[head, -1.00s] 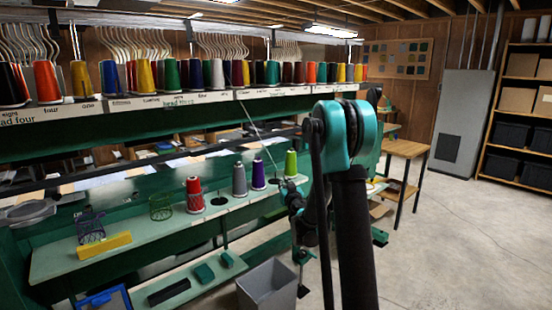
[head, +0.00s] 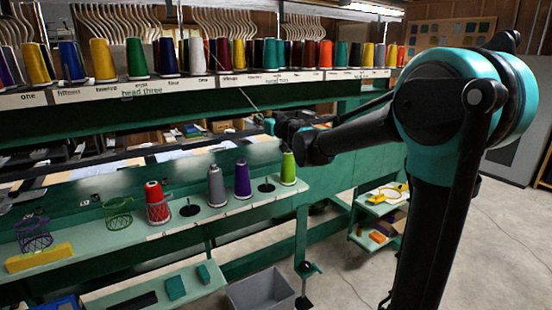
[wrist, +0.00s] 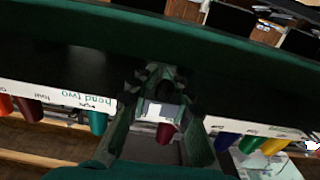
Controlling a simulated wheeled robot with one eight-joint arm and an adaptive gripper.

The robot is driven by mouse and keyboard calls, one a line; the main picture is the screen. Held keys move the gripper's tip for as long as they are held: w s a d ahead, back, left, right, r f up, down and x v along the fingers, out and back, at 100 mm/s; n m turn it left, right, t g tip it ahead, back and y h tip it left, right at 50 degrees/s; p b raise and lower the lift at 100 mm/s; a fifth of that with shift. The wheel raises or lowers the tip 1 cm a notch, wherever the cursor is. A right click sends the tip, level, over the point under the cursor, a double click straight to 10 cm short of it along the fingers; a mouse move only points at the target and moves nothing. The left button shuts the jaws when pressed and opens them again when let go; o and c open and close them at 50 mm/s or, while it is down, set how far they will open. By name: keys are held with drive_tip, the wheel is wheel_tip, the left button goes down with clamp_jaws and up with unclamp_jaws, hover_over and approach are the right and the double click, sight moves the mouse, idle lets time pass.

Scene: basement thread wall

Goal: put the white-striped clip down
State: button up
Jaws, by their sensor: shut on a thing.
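My gripper (wrist: 163,98) is in the lower middle of the wrist view, its two fingers closed in on a small dark thing (wrist: 164,88), which I take for the white-striped clip. Its stripes cannot be made out. Behind it runs the white label strip of the thread rack, upside down, reading "head two" (wrist: 88,97). In the head view my gripper (head: 284,125) is small and dark, in front of the rack below the label strip, and the clip cannot be told apart there. Whether the clip touches the rack cannot be told.
Several thread cones stand on the upper rack (head: 200,97). The green lower shelf (head: 225,213) holds red (head: 157,203), grey (head: 216,187), purple (head: 242,180) and lime (head: 288,168) cones, wire baskets and a yellow block (head: 39,257). A grey bin (head: 261,292) stands below.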

wheel_tip(320, 180, down, 20)
drive_tip(key=shift+r, duration=0.15)
idle(0.4)
drive_tip(key=o, duration=0.8)
